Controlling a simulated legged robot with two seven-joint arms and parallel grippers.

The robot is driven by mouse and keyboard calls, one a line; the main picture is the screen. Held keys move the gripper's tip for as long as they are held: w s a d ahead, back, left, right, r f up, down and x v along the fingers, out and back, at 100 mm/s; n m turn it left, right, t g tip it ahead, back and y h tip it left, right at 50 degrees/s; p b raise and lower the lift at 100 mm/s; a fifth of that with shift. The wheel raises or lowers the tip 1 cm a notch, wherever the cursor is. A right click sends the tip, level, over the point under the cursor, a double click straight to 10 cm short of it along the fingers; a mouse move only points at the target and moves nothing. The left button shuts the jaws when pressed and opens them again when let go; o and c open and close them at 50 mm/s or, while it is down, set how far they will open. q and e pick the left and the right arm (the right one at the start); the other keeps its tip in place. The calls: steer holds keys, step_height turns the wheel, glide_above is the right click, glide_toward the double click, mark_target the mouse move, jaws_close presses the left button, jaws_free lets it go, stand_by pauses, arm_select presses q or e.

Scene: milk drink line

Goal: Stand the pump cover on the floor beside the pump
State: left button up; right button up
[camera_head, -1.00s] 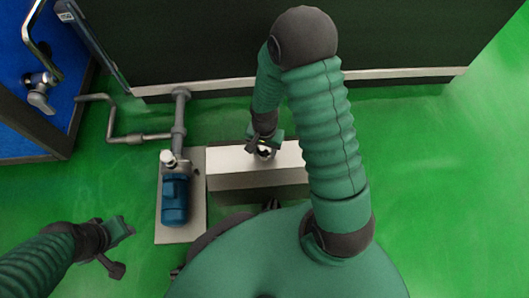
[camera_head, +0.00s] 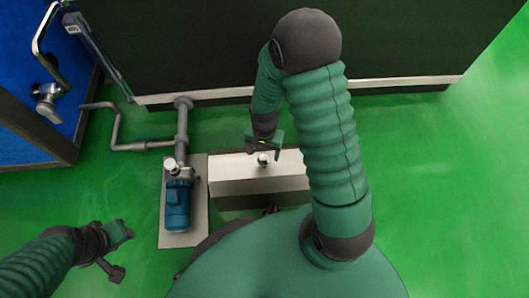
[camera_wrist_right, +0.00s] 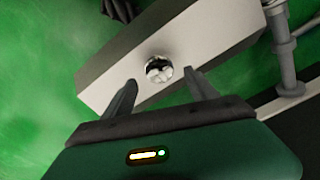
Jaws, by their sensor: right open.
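The pump cover (camera_head: 235,170) is a long pale grey box with a shiny round knob (camera_head: 263,160) on top. It appears upright on the floor, close to the right edge of the pump's base plate. The pump (camera_head: 177,205) has a blue motor and grey pipework, uncovered. My right gripper (camera_head: 264,148) is open and empty just behind and above the knob. In the right wrist view the knob (camera_wrist_right: 159,69) lies beyond the two spread fingers (camera_wrist_right: 160,92), touching neither. My left gripper (camera_head: 122,250) hangs over bare floor at lower left; its fingers are unclear. The cover's lower front is partly hidden by my body.
A dark wall (camera_head: 220,50) with a pale strip along its foot stands behind the pump and cover. A grey pipe (camera_head: 118,135) runs left of the pump. A blue panel (camera_head: 25,110) fills the left edge. Green floor (camera_head: 440,190) is clear on the right.

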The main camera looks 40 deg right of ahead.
arm_select(q)
steer(key=p+v, duration=0.1)
steer(key=v, duration=0.1)
steer(key=w+p+v, duration=0.1)
steer(key=p+v, duration=0.1)
steer(key=shift+s+r, duration=0.1)
steer(key=shift+r, duration=0.25)
arm_select(e)
steer(key=s+a+r+n+t, duration=0.1)
steer(key=a+r+n, duration=0.2)
steer(key=r, duration=0.6)
steer(key=s+a+r+n+t, duration=0.1)
steer(key=s+a+r+n, duration=0.1)
steer(key=a+r+n, duration=0.2)
step_height(320, 180, up, 5)
steer(key=n, duration=0.3)
steer(key=shift+s+r+n+t, duration=0.2)
steer(key=shift+s+n+t, duration=0.1)
steer(key=shift+n, duration=0.1)
